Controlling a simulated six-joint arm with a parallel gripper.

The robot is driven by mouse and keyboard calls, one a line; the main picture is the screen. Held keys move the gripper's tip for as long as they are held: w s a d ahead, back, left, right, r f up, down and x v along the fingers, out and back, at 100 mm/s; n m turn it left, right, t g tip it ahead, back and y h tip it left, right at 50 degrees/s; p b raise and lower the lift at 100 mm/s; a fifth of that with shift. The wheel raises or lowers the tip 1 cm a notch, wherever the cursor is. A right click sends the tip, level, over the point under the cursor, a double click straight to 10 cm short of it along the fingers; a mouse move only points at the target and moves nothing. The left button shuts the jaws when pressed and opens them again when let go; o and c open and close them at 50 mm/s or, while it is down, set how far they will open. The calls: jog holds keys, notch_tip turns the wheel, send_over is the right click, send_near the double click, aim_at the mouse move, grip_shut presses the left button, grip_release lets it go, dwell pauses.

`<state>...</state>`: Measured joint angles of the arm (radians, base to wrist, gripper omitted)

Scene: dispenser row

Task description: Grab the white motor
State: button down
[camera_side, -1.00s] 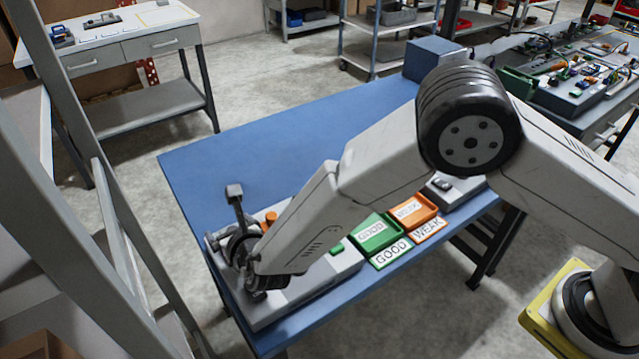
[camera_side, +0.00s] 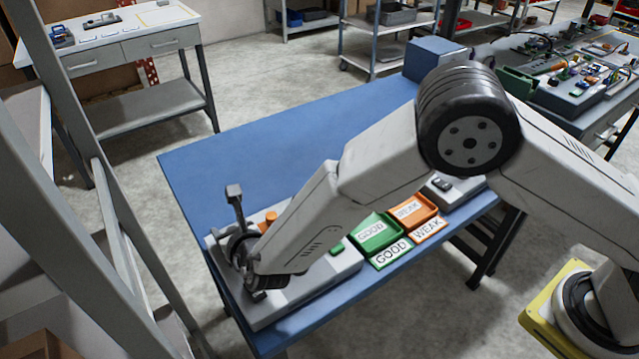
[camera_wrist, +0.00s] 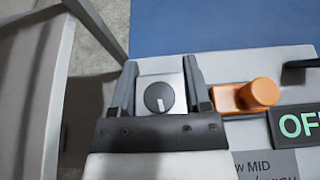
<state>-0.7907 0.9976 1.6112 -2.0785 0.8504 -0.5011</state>
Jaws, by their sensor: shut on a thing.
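The white motor (camera_wrist: 172,76) is a whitish block whose dark round disc has a pale pointer line. It sits between the two fingers of my gripper (camera_wrist: 160,68) in the wrist view, one finger along each side, and the fingers are shut on it. In the side view my gripper (camera_side: 244,252) is low at the left end of the grey test unit (camera_side: 318,279). There my arm and gripper hide the motor. I cannot tell whether the motor still rests on the unit.
An orange block with a round knob (camera_wrist: 262,93) stands right of the fingers, near an OFF label (camera_wrist: 299,123). A dark upright lever (camera_side: 236,205) rises beside my gripper. Green GOOD (camera_side: 374,236) and orange WEAK (camera_side: 411,209) trays lie rightward.

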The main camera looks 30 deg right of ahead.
jog(key=shift+r, duration=0.15)
jog(key=shift+r, duration=0.8)
jog(key=s+d+r, duration=0.7)
jog(key=s+r, duration=0.4)
jog(key=s, duration=0.1)
jog(key=shift+s, duration=0.15)
jog(key=shift+r, duration=0.1)
